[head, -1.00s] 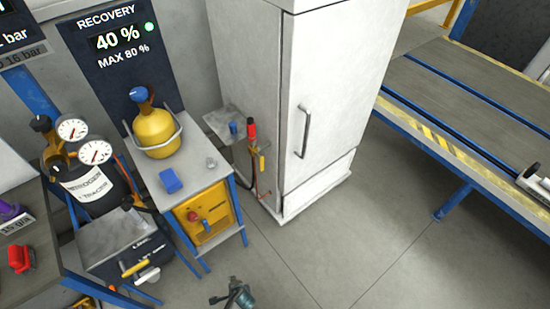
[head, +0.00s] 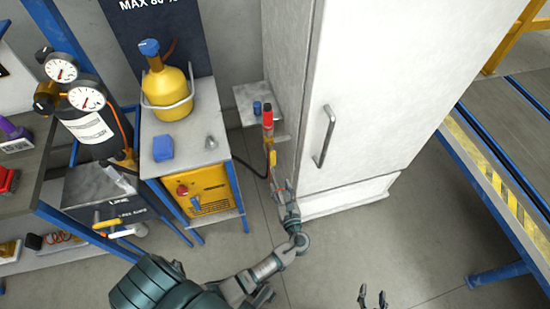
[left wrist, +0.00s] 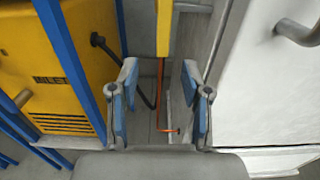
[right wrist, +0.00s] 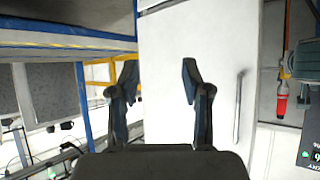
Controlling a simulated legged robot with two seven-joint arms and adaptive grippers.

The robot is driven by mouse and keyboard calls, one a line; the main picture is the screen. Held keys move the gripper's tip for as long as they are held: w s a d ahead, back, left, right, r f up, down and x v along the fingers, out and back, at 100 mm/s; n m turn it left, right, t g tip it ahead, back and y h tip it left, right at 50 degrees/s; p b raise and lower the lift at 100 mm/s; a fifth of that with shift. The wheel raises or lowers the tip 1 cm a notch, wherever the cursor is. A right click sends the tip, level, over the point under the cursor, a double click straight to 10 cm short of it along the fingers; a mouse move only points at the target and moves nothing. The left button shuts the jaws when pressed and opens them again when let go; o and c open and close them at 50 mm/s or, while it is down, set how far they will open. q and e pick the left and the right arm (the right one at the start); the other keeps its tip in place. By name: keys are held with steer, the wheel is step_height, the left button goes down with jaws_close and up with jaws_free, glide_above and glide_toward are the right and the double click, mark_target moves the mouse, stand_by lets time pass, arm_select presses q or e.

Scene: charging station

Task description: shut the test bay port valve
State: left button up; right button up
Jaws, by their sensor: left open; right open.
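On the left side of the white cabinet (head: 350,90), a red-topped fitting (head: 267,115) stands at a small grey shelf, with a yellow lever (head: 272,158) hanging below it. This looks like the port valve; its body is small and partly unclear. My left gripper (head: 285,186) is open and empty just below the lever. In the left wrist view a yellow bar (left wrist: 164,28), apparently the lever, lies ahead, in line with the gap between the fingers. My right gripper (head: 373,298) is open and empty low in front of the cabinet. The red fitting also shows in the right wrist view (right wrist: 282,104).
A cart (head: 226,150) with a yellow cylinder (head: 167,95) and blue block (head: 163,148) stands left of the valve. The cabinet handle (head: 325,135) sticks out to its right. A dark hose hangs beside the lever. A blue-framed bench (head: 500,200) is at right; floor between is clear.

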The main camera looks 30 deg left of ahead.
mark_target(274, 161)
arm_select(q)
steer(key=x, duration=0.3)
steer(key=b+x, duration=0.1)
steer(key=x, duration=0.2)
steer(key=w+x, duration=0.1)
steer(key=x, duration=0.1)
steer(key=shift+w+b, duration=0.2)
steer(key=shift+b, duration=0.15)
steer(key=x, duration=0.3)
steer(key=shift+a, duration=0.2)
steer(key=shift+w+a+f, duration=0.1)
steer(key=shift+a, duration=0.4)
steer(key=shift+d, duration=0.5)
jaws_close()
steer(key=shift+a, duration=0.1)
arm_select(e)
steer(key=w+r+t+y, duration=0.1)
steer(key=w+r+t, duration=0.3)
steer(key=r, duration=0.1)
steer(key=shift+a+t+y, duration=0.3)
steer(key=shift+a, duration=0.15)
